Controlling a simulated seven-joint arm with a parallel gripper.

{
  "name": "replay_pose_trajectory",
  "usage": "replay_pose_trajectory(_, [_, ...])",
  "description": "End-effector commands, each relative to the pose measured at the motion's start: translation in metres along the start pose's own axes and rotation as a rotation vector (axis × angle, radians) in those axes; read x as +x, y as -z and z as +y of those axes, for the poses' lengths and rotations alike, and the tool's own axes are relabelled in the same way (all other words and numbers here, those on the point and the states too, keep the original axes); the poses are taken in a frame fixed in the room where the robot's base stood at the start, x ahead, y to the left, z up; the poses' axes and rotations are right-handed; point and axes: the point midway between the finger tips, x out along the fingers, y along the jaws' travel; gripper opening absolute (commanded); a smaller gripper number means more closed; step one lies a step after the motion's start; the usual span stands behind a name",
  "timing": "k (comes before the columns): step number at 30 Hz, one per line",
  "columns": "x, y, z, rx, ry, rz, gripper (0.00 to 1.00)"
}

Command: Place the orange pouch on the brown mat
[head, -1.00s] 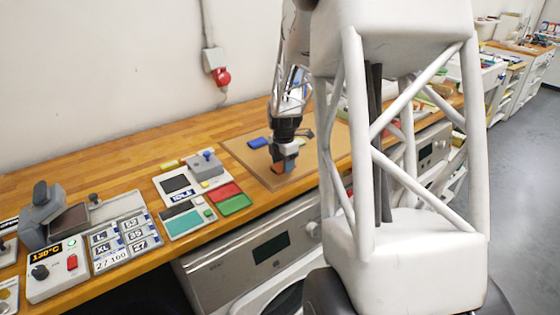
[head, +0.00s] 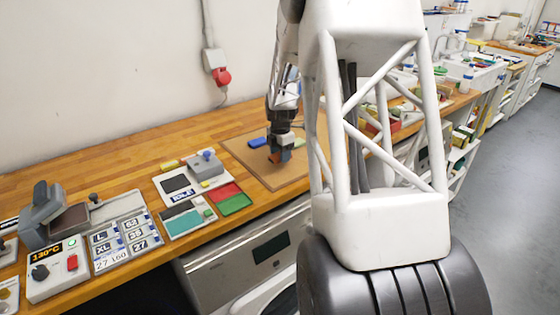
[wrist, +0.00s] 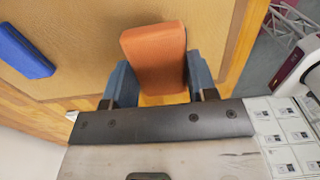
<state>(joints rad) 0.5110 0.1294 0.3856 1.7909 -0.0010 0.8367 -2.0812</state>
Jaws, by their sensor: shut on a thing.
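The orange pouch (wrist: 153,55) is between the two fingers of my gripper (wrist: 155,80) in the wrist view. My gripper is shut on it. In the head view the pouch (head: 286,156) shows as a small orange patch below my gripper (head: 280,157), over the brown mat (head: 242,151). The mat also fills much of the wrist view (wrist: 85,50). Whether the pouch touches the mat cannot be told. Part of the mat's right side is hidden behind my arm in the head view.
A blue item (head: 257,142) lies on the mat, left of my gripper. A panel with red and green trays (head: 236,204) stands left of the mat.

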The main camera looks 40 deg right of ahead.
Motion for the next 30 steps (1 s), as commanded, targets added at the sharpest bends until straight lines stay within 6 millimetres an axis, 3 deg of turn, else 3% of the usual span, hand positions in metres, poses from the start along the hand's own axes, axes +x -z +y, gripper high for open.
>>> replay_pose_trajectory(6, [0.001, -0.005, 0.009, 0.0, 0.0, 0.0, 0.29])
replay_pose_trajectory(15, [0.034, -0.004, 0.007, 0.0, 0.001, 0.0, 0.29])
replay_pose_trajectory(30, [0.039, -0.004, 0.007, 0.0, 0.0, 0.0, 0.29])
